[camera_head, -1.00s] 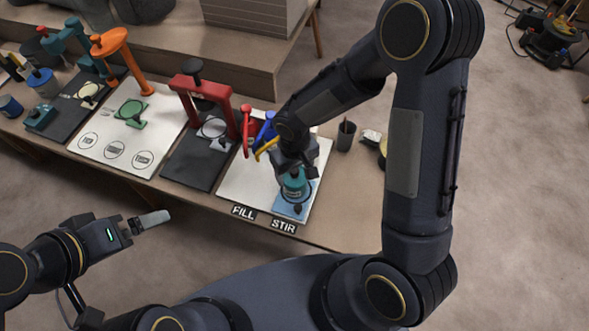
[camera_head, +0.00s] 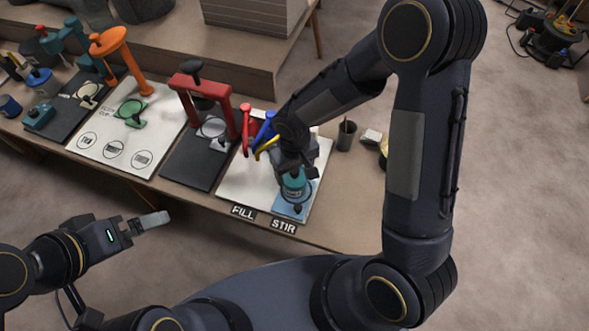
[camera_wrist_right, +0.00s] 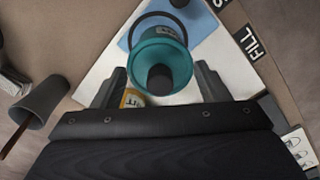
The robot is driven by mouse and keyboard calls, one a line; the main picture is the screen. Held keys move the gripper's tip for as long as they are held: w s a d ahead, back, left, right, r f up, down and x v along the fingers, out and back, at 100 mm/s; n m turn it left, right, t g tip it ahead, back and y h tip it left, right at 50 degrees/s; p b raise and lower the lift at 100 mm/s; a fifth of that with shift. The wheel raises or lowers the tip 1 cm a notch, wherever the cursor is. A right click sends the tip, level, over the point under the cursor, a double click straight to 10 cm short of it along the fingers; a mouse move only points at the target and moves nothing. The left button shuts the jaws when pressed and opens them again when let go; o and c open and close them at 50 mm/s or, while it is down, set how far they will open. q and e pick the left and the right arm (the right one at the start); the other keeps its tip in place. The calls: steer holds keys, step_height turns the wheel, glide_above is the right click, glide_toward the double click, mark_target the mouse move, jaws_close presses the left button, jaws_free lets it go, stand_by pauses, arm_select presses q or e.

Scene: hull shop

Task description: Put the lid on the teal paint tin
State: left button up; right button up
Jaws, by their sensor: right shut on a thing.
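The teal paint tin (camera_head: 293,190), with a pale label, stands on the blue pad (camera_head: 311,190) at the right end of the white board. My right gripper (camera_head: 293,170) is right above the tin, pointing down. In the right wrist view, the round teal lid (camera_wrist_right: 160,48) with a dark knob lies between the fingers of my right gripper (camera_wrist_right: 162,77), which are shut on it. The lid is over the tin's top; I cannot tell whether it is seated. My left gripper (camera_head: 150,222) is off the table's front edge, empty; its finger gap is not clear.
Red, blue and yellow handled tools (camera_head: 265,140) stand close to the left of my right gripper. A dark cup (camera_head: 346,136) is to the right. A red frame (camera_head: 207,95) and an orange one (camera_head: 120,55) stand farther left. The table's front right is clear.

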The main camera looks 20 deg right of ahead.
stand_by(0.7)
steer(key=o, duration=1.2)
steer(key=shift+c, duration=0.2)
steer(key=shift+r+p, duration=2.3)
steer(key=shift+r, duration=1.2)
jaws_close()
